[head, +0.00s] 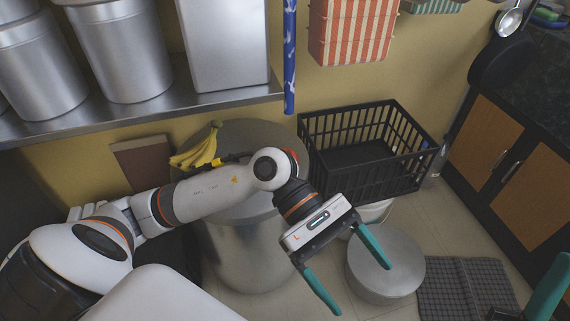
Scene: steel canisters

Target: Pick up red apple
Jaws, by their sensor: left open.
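I cannot make out a whole red apple in the head view. A small red-orange patch (291,158) shows behind my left arm's joint, over the large steel canister (250,258); I cannot tell whether it is the apple or part of my arm. My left gripper (361,288) is open and empty, its teal fingers apart, pointing down over and in front of a low round steel canister (408,272). Part of my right gripper (548,285) shows at the lower right edge; only one teal finger is clear. My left arm hides much of the large canister's top.
Yellow bananas (198,150) lie on the large canister. A black crate (365,150) stands behind my gripper. A steel shelf (150,112) with metal containers is at upper left. Wooden cabinets (520,165) stand at right. A grey checked mat (462,285) lies on the floor.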

